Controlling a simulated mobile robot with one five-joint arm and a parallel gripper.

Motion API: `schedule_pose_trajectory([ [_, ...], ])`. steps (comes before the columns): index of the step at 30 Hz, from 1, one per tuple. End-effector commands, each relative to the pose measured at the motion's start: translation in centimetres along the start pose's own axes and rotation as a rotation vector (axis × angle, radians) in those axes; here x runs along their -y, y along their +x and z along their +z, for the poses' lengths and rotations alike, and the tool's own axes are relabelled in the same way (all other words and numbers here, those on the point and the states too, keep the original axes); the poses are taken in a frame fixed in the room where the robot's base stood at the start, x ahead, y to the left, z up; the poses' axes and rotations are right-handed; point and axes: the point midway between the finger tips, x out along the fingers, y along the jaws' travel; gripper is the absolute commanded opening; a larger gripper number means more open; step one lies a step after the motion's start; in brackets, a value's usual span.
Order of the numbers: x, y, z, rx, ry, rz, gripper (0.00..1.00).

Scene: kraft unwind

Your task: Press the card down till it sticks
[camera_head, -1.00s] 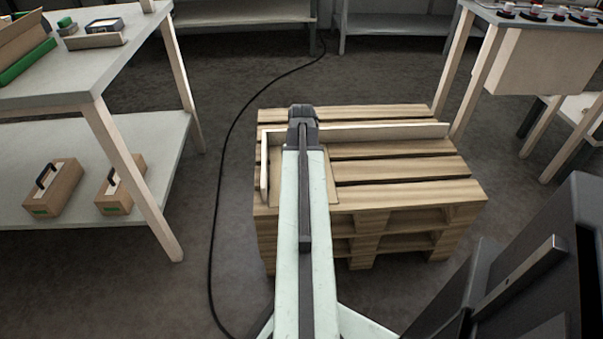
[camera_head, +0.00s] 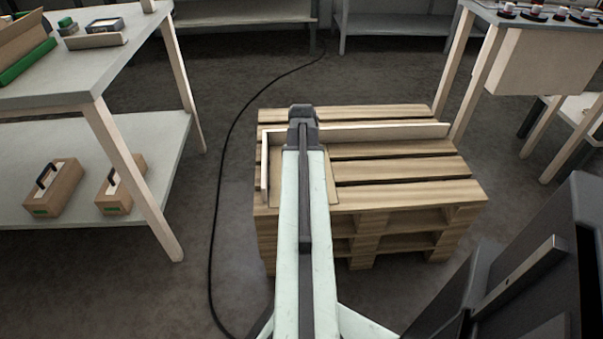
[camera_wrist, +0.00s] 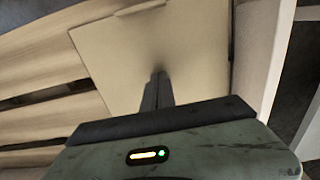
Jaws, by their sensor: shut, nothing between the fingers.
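The card (camera_wrist: 115,55) is a flat tan sheet lying on the pallet, inside the corner of a pale wooden fence (camera_wrist: 262,50). In the head view the card (camera_head: 277,185) shows beside my arm, which covers much of it. My gripper (camera_wrist: 158,78) is shut and empty, with its fingertips over the card. A dark shadow lies on the card right at the tips, so they are touching it or very close; I cannot tell which. In the head view my arm hides the fingers.
The wooden pallet stack (camera_head: 400,170) stands on the dark floor, its slats bare right of the card. The fence (camera_head: 385,132) runs along the back and left. A workbench (camera_head: 60,90) stands left, another table (camera_head: 540,22) right. A black cable (camera_head: 222,170) crosses the floor.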

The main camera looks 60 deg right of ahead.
Motion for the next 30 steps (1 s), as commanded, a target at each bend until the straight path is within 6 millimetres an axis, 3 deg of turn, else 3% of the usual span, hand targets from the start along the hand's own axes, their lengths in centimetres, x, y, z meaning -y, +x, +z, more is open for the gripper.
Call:
schedule_pose_trajectory([
  [30,-0.03,0.69,0.01,0.0,0.001,0.0,0.0],
])
